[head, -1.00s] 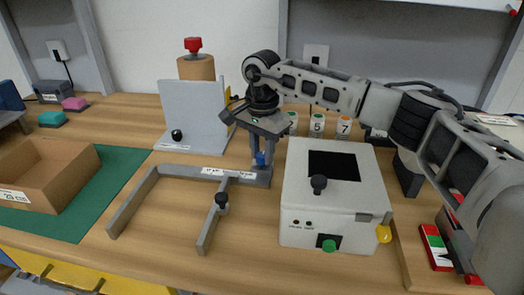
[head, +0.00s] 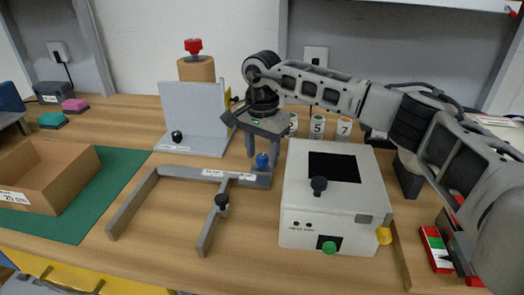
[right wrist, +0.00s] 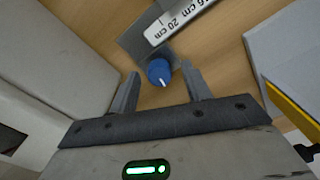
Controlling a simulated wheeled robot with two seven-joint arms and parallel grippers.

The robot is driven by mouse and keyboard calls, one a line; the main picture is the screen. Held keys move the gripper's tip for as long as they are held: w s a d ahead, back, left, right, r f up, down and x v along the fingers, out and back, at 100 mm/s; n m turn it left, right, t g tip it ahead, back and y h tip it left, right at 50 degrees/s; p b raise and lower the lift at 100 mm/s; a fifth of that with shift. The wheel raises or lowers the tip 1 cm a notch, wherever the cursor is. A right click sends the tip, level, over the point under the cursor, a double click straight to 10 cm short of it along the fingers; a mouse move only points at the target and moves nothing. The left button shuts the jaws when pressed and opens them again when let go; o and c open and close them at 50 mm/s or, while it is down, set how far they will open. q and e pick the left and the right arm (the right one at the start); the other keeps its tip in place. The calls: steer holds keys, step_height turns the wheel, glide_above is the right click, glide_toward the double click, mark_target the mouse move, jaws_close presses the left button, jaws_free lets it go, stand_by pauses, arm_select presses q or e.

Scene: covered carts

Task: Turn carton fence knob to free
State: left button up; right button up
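The carton fence is a grey metal frame (head: 187,170) lying on the wooden table, with white scale labels along its back rail. A round blue knob (head: 262,160) sits at the rail's right end. In the right wrist view the blue knob (right wrist: 160,72) has a white pointer line facing down and slightly right, toward my gripper. My right gripper (right wrist: 159,80) is open, with one finger on each side of the knob and visible gaps to both. In the head view its fingers point down at the knob. My left gripper is not in view.
A white box (head: 330,205) with a black knob stands close right of the fence knob. A grey upright plate (head: 192,115) stands behind left. A second, black knob (head: 221,201) is on the fence's middle bar. A cardboard carton (head: 60,180) lies on a green mat (head: 115,185) at left.

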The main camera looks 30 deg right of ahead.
mark_target(262, 156)
step_height(262, 156, up, 16)
stand_by(0.6)
steer(key=shift+s+f, duration=0.1)
